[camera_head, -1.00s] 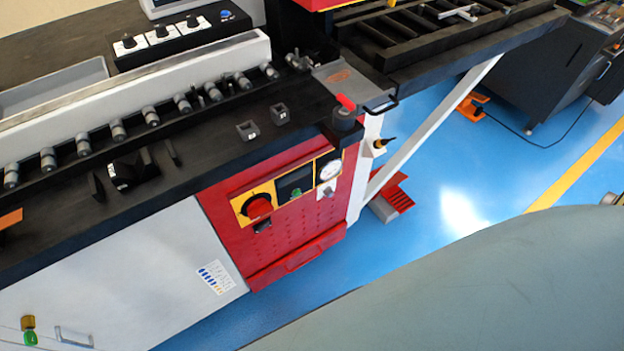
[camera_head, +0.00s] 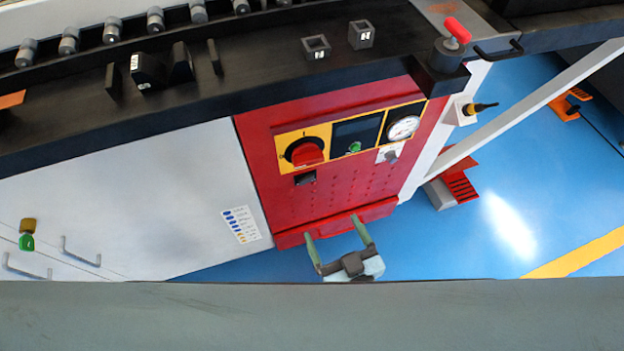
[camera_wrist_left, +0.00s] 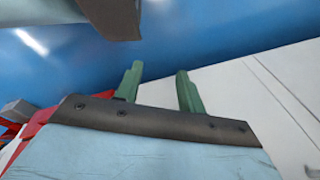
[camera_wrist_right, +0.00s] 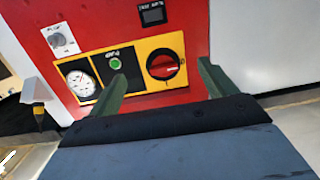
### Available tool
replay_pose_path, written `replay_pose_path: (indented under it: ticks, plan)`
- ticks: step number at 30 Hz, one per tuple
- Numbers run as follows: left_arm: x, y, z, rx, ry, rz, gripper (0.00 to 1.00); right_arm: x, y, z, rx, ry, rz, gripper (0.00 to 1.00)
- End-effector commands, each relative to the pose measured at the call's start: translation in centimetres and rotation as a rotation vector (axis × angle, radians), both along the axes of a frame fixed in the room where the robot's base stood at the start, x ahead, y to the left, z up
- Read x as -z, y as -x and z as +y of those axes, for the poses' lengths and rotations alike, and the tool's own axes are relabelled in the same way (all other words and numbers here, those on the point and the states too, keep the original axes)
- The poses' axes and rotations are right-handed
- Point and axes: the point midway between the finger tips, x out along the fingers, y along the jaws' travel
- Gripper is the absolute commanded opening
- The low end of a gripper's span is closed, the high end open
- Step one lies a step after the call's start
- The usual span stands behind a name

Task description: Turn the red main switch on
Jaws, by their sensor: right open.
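The red main switch (camera_head: 307,153) is a round knob on a yellow plate, at the upper left of the red control panel (camera_head: 340,190). It also shows in the right wrist view (camera_wrist_right: 163,66), between the two green fingers in the picture. My right gripper (camera_head: 333,228) is open and empty, below the switch in the head view and apart from it. Its fingers also show in the right wrist view (camera_wrist_right: 164,72). My left gripper (camera_wrist_left: 159,72) shows only in its own wrist view, fingers apart and empty.
A green button (camera_head: 354,147) and a round gauge (camera_head: 403,127) sit right of the switch. A small black box (camera_head: 305,178) is below it. The black bench edge (camera_head: 200,125) overhangs above. A red-topped post (camera_head: 456,30) stands at the bench corner.

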Motion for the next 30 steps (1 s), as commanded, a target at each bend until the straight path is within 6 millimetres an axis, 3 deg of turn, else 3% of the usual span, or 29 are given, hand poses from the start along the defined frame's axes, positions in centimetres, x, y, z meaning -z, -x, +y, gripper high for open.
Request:
replay_pose_path:
  ticks: [3, 8, 14, 24, 30]
  plan:
    - [0.6, -0.8, 0.4, 0.0, -0.008, -0.007, 0.39, -2.7, -0.3, 0.4, 0.031, -0.048, -0.081, 0.84]
    - [0.4, -1.3, 0.5, 0.0, -0.011, -0.01, 0.39, -4.4, -0.8, 0.6, 0.05, -0.071, -0.118, 0.84]
    - [-0.3, -2.3, 0.4, -0.003, -0.011, -0.019, 0.39, -4.6, -3.7, 1.5, 0.052, -0.072, -0.121, 0.84]
    - [-2.5, -4.5, 0.0, -0.013, -0.01, -0.039, 0.39, -4.5, -10.4, 3.7, 0.05, -0.071, -0.118, 0.84]
    - [-3.5, -5.2, -0.2, -0.015, -0.01, -0.046, 0.39, -4.4, -12.5, 4.4, 0.049, -0.068, -0.116, 0.84]
